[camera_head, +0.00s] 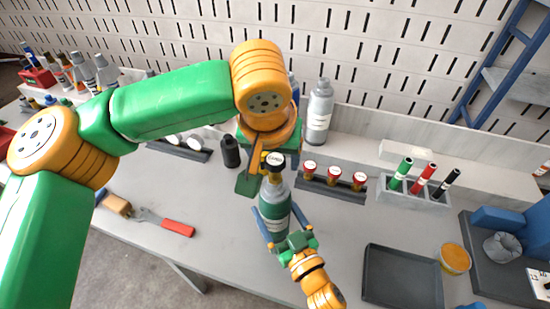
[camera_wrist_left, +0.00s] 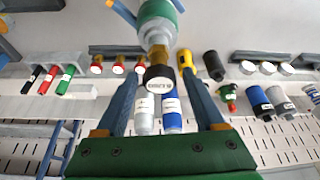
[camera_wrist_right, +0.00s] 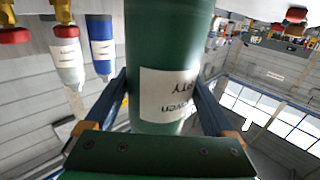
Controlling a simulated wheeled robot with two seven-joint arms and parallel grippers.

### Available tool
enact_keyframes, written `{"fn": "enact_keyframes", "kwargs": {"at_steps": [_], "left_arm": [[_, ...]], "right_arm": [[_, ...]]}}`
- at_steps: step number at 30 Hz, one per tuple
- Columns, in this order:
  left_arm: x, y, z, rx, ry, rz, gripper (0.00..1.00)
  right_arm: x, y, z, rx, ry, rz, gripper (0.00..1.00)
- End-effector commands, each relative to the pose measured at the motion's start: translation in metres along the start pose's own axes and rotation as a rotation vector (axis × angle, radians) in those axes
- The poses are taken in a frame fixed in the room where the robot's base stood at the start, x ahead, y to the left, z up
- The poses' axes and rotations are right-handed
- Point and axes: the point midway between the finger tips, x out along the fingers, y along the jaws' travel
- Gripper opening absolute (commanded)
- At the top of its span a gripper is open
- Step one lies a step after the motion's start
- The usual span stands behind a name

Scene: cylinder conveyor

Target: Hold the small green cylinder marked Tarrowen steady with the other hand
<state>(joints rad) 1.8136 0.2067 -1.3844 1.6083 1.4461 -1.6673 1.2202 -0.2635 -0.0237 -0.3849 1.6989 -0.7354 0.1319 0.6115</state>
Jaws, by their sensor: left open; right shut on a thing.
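The small green cylinder (camera_head: 274,207) stands roughly upright, with a grey shoulder and a white label. Its body fills the middle of the right wrist view (camera_wrist_right: 168,40), where the label's lettering is upside down and partly visible. My right gripper (camera_head: 277,219) is shut on the body, one blue finger on each side. A black cap (camera_head: 274,158) with a white tag tops the cylinder's valve. My left gripper (camera_wrist_left: 158,88) is open, its fingers apart on either side of the black cap (camera_wrist_left: 159,79). My left wrist partly hides that area in the head view.
A rack of red-topped pieces (camera_head: 332,188) and a holder with green, red and dark tubes (camera_head: 414,190) stand to the right. A grey bottle (camera_head: 319,112) stands behind. An empty dark tray (camera_head: 402,277) and an orange-lidded tub (camera_head: 455,260) lie at front right.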

Motion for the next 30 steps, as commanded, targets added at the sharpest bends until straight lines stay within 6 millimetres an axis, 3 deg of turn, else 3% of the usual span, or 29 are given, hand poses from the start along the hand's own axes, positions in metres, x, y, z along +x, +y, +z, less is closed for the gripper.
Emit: {"fn": "enact_keyframes", "kwargs": {"at_steps": [9,25,26,30], "left_arm": [[0.022,0.000,0.009,0.000,-0.001,0.000,0.71],[0.022,0.000,0.009,-0.001,0.000,0.000,0.71],[0.022,0.000,0.009,-0.001,0.000,0.000,0.68],[0.022,0.000,0.009,-0.001,0.000,0.000,0.30]], "right_arm": [[0.000,0.000,0.001,0.000,-0.002,0.000,0.22],[0.000,0.000,0.001,0.000,-0.002,0.000,0.22],[0.000,0.000,0.001,0.000,-0.002,0.000,0.22],[0.000,0.000,0.001,0.000,-0.002,0.000,0.22]]}}
